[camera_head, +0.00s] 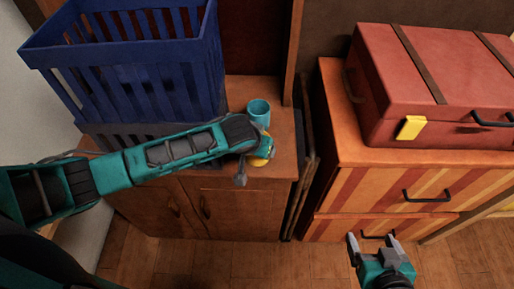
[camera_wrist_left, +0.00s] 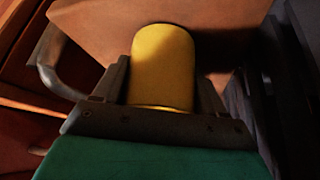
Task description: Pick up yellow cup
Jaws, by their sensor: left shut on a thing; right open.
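The yellow cup (camera_wrist_left: 163,68) is between the two fingers of my left gripper (camera_wrist_left: 165,85) in the left wrist view, and the fingers are shut on it. In the head view my left arm reaches in from the left, and only a small part of the yellow cup (camera_head: 262,157) shows past the wrist. It is at the front of the wooden cabinet top; I cannot tell whether it touches that top. A teal cup (camera_head: 259,112) stands just behind it on the cabinet. My right gripper (camera_head: 372,242) is open and empty, low in front of the striped drawers.
A dark blue crate (camera_head: 140,75) stands on the wooden cabinet (camera_head: 275,165) at the left, above a grey crate. A red suitcase (camera_head: 400,60) with a yellow tag lies on the striped drawer unit (camera_head: 390,200). Wooden floor (camera_head: 240,262) is free in front.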

